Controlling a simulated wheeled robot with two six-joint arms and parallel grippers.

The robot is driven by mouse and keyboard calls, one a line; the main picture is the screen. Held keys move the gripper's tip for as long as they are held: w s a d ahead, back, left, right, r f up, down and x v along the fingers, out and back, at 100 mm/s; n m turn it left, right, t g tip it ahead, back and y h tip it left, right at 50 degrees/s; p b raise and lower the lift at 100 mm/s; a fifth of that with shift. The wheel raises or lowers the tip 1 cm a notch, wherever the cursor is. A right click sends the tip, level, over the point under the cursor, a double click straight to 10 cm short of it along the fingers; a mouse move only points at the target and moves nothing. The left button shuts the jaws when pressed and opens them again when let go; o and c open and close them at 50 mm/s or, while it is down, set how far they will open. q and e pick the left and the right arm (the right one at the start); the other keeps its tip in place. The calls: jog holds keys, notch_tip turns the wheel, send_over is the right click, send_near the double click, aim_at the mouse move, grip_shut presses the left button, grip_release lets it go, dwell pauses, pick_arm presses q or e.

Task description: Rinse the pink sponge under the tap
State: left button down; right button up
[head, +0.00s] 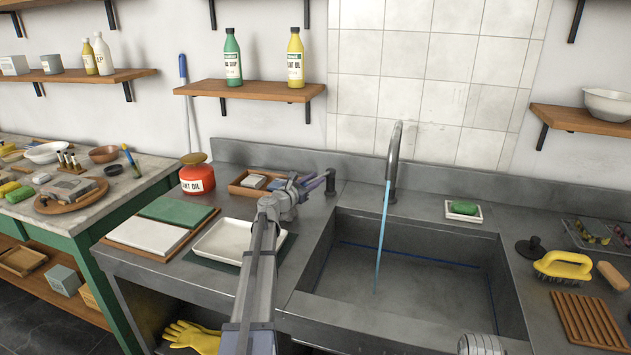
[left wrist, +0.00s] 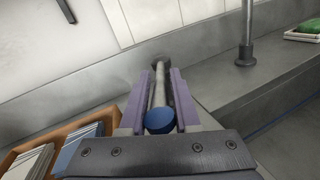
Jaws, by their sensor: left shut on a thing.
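The tap (head: 394,160) stands at the back of the steel sink (head: 345,315), and a thin blue stream of water (head: 381,240) runs from it into the basin. My left gripper (head: 318,184) is at the back counter, left of the tap. In the left wrist view its purple fingers (left wrist: 160,100) are shut on a grey rod with a blue end (left wrist: 159,121), which looks like a tap lever. I see no pink sponge in either view. My right gripper is out of view.
A green sponge (head: 464,207) lies in a white dish right of the tap. A yellow brush (head: 563,266) and wooden rack (head: 588,320) stand right of the sink. A white tray (head: 238,241), a wooden box (head: 240,190) and a red tin (head: 197,179) crowd the left counter.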

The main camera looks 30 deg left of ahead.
pick_arm(q)
jog(key=c, duration=0.8)
grip_release()
jog(key=shift+c, duration=0.2)
jog(key=s, duration=0.7)
jog(key=shift+s+a, duration=0.3)
jog(key=shift+s, duration=0.05)
